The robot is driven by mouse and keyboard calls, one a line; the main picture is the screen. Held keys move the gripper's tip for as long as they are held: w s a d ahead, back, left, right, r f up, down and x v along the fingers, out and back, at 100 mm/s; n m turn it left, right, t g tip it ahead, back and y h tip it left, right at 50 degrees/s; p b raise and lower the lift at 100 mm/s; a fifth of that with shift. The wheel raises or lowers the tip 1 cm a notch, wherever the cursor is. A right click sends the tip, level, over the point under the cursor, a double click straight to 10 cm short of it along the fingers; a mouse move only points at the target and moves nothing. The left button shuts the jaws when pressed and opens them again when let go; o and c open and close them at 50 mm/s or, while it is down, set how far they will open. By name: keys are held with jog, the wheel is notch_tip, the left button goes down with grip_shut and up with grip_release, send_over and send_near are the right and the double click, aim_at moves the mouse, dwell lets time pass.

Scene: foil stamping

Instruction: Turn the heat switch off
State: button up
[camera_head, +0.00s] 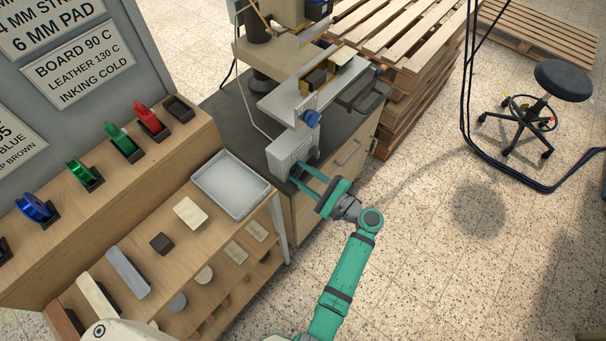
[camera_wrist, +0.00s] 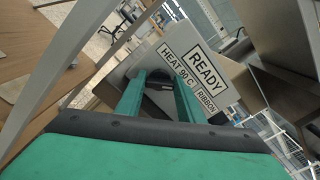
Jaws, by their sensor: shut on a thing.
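The grey control box (camera_head: 290,152) of the stamping press is at the front of the dark bench top. In the wrist view its face (camera_wrist: 203,62) carries signs reading READY, HEAT 90 C and RIBBON. My gripper (camera_head: 299,174) reaches the lower front of this box from the right, its two green fingers nearly level. In the wrist view the fingertips of my gripper (camera_wrist: 161,78) are on either side of a small dark part, the heat switch (camera_wrist: 160,82), just below the HEAT sign. The fingers hide most of the switch, and I cannot tell its position.
The press has a blue knob (camera_head: 311,118) above the box. A grey tray (camera_head: 231,184) sits on the wooden shelf (camera_head: 145,215) to the left, with coloured tools behind. Pallets (camera_head: 400,45) stand behind the bench and a stool (camera_head: 562,80) is far right.

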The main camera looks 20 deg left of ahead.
jog(key=n, duration=0.6)
jog(key=shift+s+f, duration=0.15)
jog(key=shift+s, duration=0.05)
jog(key=shift+n, duration=2)
jog(key=shift+w, duration=0.1)
jog(key=o, duration=1.1)
jog(key=shift+c, duration=0.2)
jog(key=shift+f, duration=0.1)
